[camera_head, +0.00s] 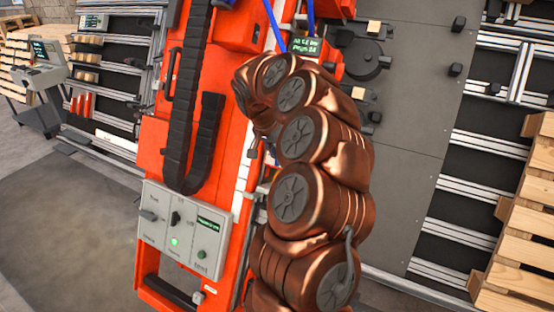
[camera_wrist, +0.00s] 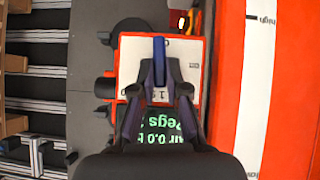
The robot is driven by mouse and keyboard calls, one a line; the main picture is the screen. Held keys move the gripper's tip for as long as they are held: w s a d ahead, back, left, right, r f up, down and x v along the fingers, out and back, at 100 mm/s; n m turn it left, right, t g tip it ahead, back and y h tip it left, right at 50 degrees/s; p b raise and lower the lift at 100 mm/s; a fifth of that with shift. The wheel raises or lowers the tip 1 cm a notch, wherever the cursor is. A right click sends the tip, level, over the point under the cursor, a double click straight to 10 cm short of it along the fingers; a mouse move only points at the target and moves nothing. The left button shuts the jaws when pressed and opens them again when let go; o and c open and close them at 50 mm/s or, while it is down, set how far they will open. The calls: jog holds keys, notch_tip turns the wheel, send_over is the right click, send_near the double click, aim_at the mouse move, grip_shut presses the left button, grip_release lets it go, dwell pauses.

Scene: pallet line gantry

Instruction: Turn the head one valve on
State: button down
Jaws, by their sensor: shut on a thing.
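The valve's blue lever (camera_wrist: 159,58) stands in front of a pale plate (camera_wrist: 130,70) on a red head block in the wrist view. It points up in that picture. My gripper (camera_wrist: 159,78) is shut on the lever, one dark finger on each side. The fingers hide the lever's lower part. A dark display with green text (camera_wrist: 185,118) sits just below, partly covered by my gripper; "Pegs" is legible. The display also shows in the head view (camera_head: 306,46). There my copper-coloured arm hides the lever and my gripper.
The orange gantry (camera_head: 225,75) carries a black cable chain and a grey control box (camera_head: 183,232) with a lit green button. A dark slatted bed lies to the right, with wooden pallets (camera_head: 520,235) at its edge. Grey floor (camera_head: 60,220) is open at left.

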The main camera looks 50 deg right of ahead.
jog(key=shift+w+f+n+g+b, duration=0.25)
jog(key=shift+n+g+b, duration=0.35)
jog(key=shift+b, duration=1.7)
jog(key=n+g+h, duration=0.2)
jog(key=n, duration=0.1)
jog(key=a+f+n+g+h, duration=0.1)
jog(key=n+h, duration=0.2)
jog(key=n, duration=0.1)
jog(key=w+n+g+h, duration=0.1)
jog(key=n+g+h, duration=0.1)
jog(key=n, duration=0.2)
jog(key=shift+a+f+g+h, duration=0.2)
jog(key=shift+a+g+h, duration=0.1)
jog(key=c, duration=1.2)
grip_release()
jog(key=v, duration=1.2)
jog(key=shift+a+f, duration=0.1)
